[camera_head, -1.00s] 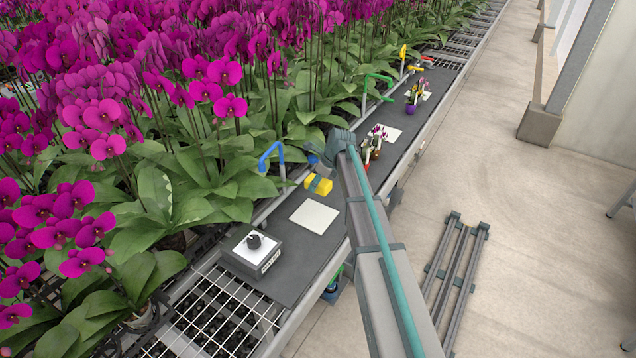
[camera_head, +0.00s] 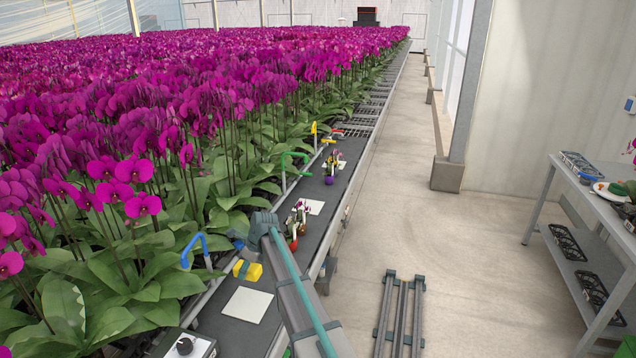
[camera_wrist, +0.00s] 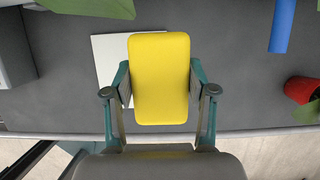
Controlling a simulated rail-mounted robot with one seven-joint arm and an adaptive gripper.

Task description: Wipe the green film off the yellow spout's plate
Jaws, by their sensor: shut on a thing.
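My gripper (camera_wrist: 159,80) is shut on a yellow sponge (camera_wrist: 160,50), one finger on each side of it. In the head view the sponge (camera_head: 253,271) is beside the blue spout, near a white plate (camera_head: 248,305). The wrist view shows part of this plate (camera_wrist: 104,62) behind the sponge. The yellow spout (camera_head: 314,130) stands well farther along the bench, with a pale plate (camera_head: 342,166) near it, partly behind a small potted plant. The plate is too small and covered for me to tell any green film.
A blue spout (camera_head: 195,246) and a green spout (camera_head: 288,168) stand along the orchid side. Between here and the yellow spout, a red pot (camera_head: 292,243), another white plate (camera_head: 313,207) and a purple pot (camera_head: 329,180) are on the dark bench. A knob box (camera_head: 187,346) is nearest.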

